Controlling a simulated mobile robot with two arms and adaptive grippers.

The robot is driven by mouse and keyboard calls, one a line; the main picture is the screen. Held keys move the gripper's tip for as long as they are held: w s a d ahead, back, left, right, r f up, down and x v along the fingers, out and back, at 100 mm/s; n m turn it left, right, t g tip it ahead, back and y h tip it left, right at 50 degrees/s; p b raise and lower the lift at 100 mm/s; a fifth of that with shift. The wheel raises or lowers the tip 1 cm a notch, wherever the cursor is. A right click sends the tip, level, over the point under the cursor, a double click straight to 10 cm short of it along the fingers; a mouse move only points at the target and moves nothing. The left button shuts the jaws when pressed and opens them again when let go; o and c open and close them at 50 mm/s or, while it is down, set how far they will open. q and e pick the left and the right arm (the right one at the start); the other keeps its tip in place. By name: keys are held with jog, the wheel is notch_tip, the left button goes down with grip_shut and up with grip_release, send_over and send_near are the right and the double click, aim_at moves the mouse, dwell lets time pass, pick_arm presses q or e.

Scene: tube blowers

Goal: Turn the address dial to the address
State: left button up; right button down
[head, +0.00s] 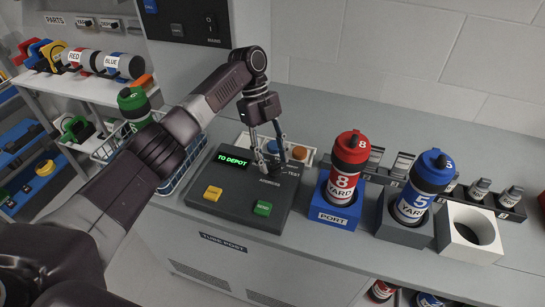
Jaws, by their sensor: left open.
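The dark console (233,205) on the counter has a lit green display (234,161) reading "TO DEPOT". The word ADDRESS (270,182) is printed at its right side. My left gripper (272,158) points down over the console's upper right part, just above that word, with its fingers apart. The address dial is largely hidden by the fingers, so its pointer cannot be read. I cannot tell whether the fingers touch it. My right gripper is out of view.
A yellow button (212,193) and a green button (263,208) sit on the console's front. A red carrier (343,178) and a blue carrier (421,188) stand in holders to the right. A white holder (469,235) is empty. A wire basket (185,170) stands left.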

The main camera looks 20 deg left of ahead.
pick_arm(q)
jog(key=shift+r, duration=0.2)
jog(key=v, duration=1.1)
jog(key=shift+r, duration=0.25)
jog(key=shift+w+a, duration=0.1)
jog(key=shift+w, duration=0.05)
